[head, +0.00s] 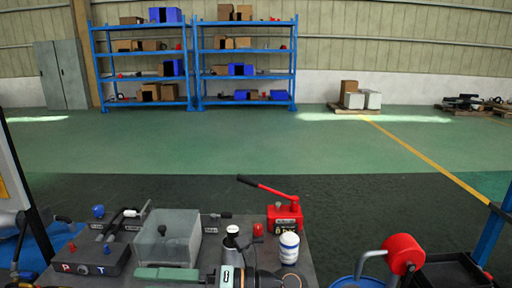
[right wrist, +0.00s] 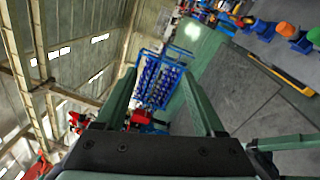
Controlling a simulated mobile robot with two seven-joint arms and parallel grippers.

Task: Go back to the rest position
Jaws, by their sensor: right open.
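My right gripper (right wrist: 162,78) shows in the right wrist view with its two green fingers spread apart. Nothing is held between them; the hall and the shelves show through the gap. The red hand pump (right wrist: 140,118) shows beyond the fingers, low in that gap. In the head view a green bar and a black-and-white part lie at the bottom edge; I cannot tell whether they belong to my arm. My left gripper is not seen in either view.
The workbench (head: 312,268) carries a grey translucent box (head: 168,238), a red pump (head: 285,215) with a long lever, and a white-and-blue bottle (head: 289,247). A red cylinder (head: 403,253) stands at the right. Blue shelves (head: 195,75) are far back. The floor (head: 200,150) between is clear.

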